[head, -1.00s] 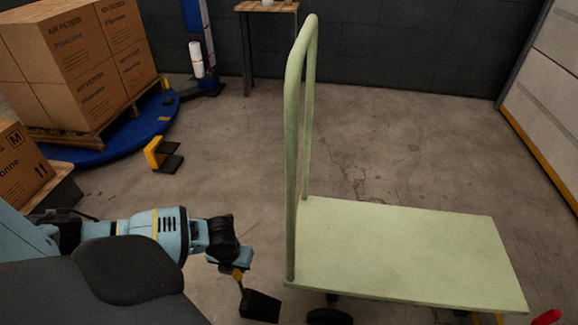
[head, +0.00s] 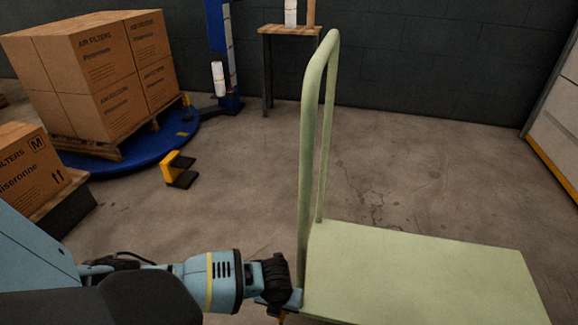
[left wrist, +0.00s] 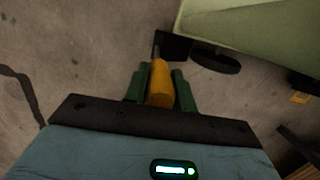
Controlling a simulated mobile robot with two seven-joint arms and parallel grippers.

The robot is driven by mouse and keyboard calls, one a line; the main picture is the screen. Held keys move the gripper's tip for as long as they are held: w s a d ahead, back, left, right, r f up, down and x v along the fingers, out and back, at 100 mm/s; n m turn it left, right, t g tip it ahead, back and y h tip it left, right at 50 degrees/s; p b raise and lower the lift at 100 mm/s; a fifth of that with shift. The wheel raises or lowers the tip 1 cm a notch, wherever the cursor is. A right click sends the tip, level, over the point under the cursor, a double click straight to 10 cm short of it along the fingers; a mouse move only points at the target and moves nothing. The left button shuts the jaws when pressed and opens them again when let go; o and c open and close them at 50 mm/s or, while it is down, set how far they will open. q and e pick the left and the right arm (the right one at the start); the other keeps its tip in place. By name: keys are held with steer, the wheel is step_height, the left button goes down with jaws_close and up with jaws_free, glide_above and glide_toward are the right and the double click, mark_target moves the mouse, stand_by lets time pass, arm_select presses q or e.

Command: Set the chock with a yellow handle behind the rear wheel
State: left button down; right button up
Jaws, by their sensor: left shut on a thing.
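My left gripper (left wrist: 160,88) is shut on the yellow handle (left wrist: 160,84) of the chock. The chock's black block (left wrist: 172,46) shows just past the handle in the left wrist view, low by the floor. A dark cart wheel (left wrist: 214,60) is right beside the block; I cannot tell whether they touch. The pale green cart (head: 420,265) stands at the right in the head view, and its deck edge overhangs the wheel in the left wrist view (left wrist: 250,25). In the head view the chock is almost wholly hidden at the bottom edge. My right gripper is not in view.
The cart's upright handle (head: 308,150) rises close to my left wrist. A yellow and black piece (head: 180,168) stands on the floor by the blue turntable (head: 125,165). A small yellow item (left wrist: 300,97) lies near the cart. The middle floor is clear.

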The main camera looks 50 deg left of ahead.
arm_select(q)
steer(key=shift+w+d+f+b, duration=0.55)
steer(key=shift+w+d+f, duration=0.1)
steer(key=shift+d+f, duration=0.3)
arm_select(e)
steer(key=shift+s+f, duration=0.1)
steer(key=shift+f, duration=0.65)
arm_select(q)
steer(key=shift+r, duration=0.1)
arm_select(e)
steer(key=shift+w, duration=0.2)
arm_select(q)
steer(key=c, duration=1.1)
jaws_free()
steer(key=shift+s+f, duration=0.1)
steer(key=shift+f, duration=0.15)
steer(key=shift+c, duration=0.2)
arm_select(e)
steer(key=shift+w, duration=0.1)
arm_select(q)
step_height(320, 180, up, 12)
steer(key=s+d+p, duration=0.1)
steer(key=p, duration=0.4)
steer(key=shift+s, duration=0.3)
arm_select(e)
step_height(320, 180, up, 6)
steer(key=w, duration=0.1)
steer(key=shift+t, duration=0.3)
